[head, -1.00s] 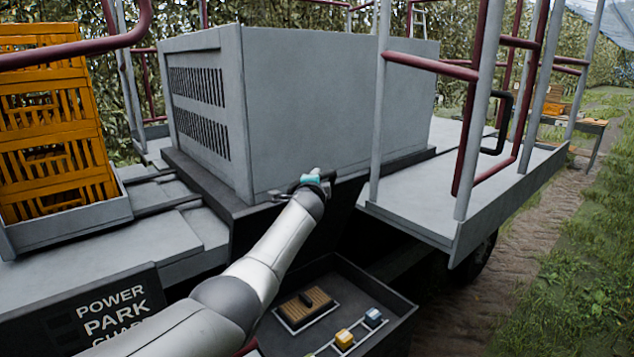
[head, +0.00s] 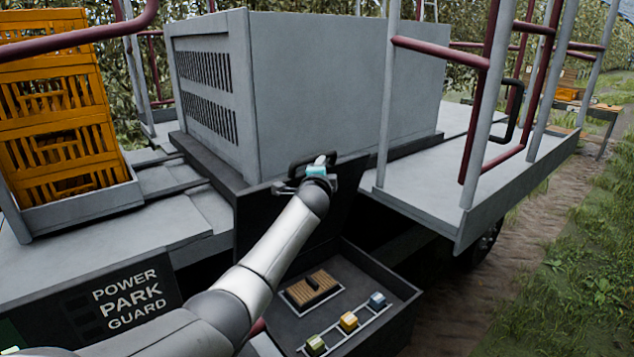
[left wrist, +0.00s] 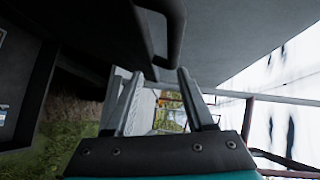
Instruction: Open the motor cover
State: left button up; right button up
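The motor cover (head: 342,207) is a dark flat panel standing steeply raised against the dark base of the grey housing, above an open bay. Its black handle (head: 297,166) is near its upper edge; the handle also shows at the top of the left wrist view (left wrist: 172,35). My left gripper (head: 316,168) is at the handle, on the near side of the panel. In the left wrist view its two fingers (left wrist: 158,82) are apart, with the handle's end near the fingertips. Nothing is clearly clamped. The arm hides part of the panel. My right gripper is not in view.
The grey vented housing (head: 320,85) stands behind. Orange crates (head: 60,110) are at left. Posts and red rails (head: 480,120) stand at right.

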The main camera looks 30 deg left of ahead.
pick_arm(q)
jog(key=v, duration=1.1)
jog(key=shift+s, duration=0.4)
jog(key=shift+d+r, duration=0.1)
jog(key=shift+r, duration=0.05)
jog(key=shift+c, duration=0.2)
